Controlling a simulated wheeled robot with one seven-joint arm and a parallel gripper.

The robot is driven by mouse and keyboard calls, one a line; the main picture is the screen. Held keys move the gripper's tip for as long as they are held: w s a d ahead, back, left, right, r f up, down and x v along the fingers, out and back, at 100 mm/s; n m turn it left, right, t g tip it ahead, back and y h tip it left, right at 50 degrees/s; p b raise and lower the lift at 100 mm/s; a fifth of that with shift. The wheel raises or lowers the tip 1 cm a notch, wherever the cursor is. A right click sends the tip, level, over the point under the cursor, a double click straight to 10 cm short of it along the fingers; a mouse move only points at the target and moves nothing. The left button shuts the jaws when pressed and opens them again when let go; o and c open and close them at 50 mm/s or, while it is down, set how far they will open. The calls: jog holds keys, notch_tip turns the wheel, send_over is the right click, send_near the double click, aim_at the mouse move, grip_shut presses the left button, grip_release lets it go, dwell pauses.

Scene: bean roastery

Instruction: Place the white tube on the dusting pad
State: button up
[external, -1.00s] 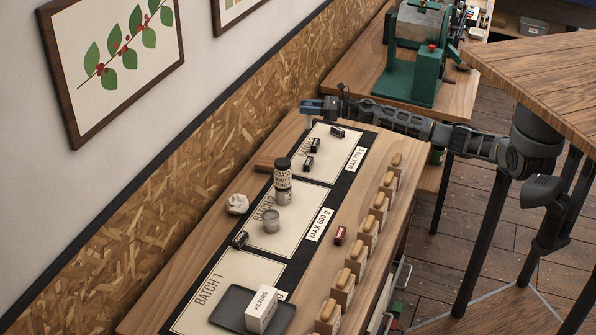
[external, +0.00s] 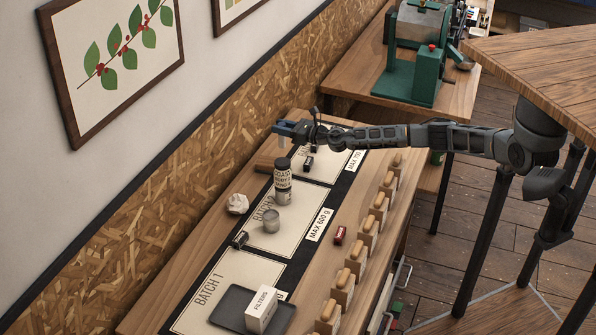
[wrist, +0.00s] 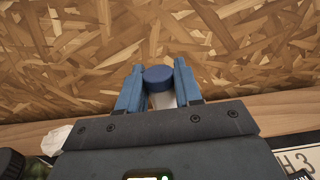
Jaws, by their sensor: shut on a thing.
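My gripper (external: 284,130) is over the far part of the long bench, near the chipboard wall. In the wrist view my gripper (wrist: 158,72) has its blue fingers on both sides of a white tube (wrist: 162,99) with a dark blue cap (wrist: 157,74). It is shut on the tube and holds it upright near its cap. The tube's lower part is hidden by the gripper body. I cannot tell which thing is the dusting pad; none in view is plainly marked as one.
A dark-lidded canister (external: 283,179) and a metal tin (external: 271,220) stand on the Batch 2 mat. A crumpled white lump (external: 238,203) and a wooden block (external: 265,163) lie near the wall. Wooden-topped dispensers (external: 367,228) line the front edge. A filters box (external: 261,309) stands on a dark tray (external: 229,310).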

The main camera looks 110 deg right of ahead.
jog(key=shift+w+a+f+b, duration=0.15)
jog(key=shift+w+f+b, duration=0.25)
jog(key=shift+f, duration=0.55)
jog(key=shift+w+a+f+b, duration=0.1)
jog(key=shift+w+f+b, duration=0.15)
jog(key=shift+w+f, duration=0.5)
jog(key=shift+w+a+f+b, duration=0.2)
jog(key=shift+f+b, duration=0.15)
jog(key=shift+f, duration=0.8)
jog(key=shift+f, duration=0.25)
jog(key=o, duration=1)
jog(key=shift+r, duration=0.1)
jog(key=shift+r, duration=0.1)
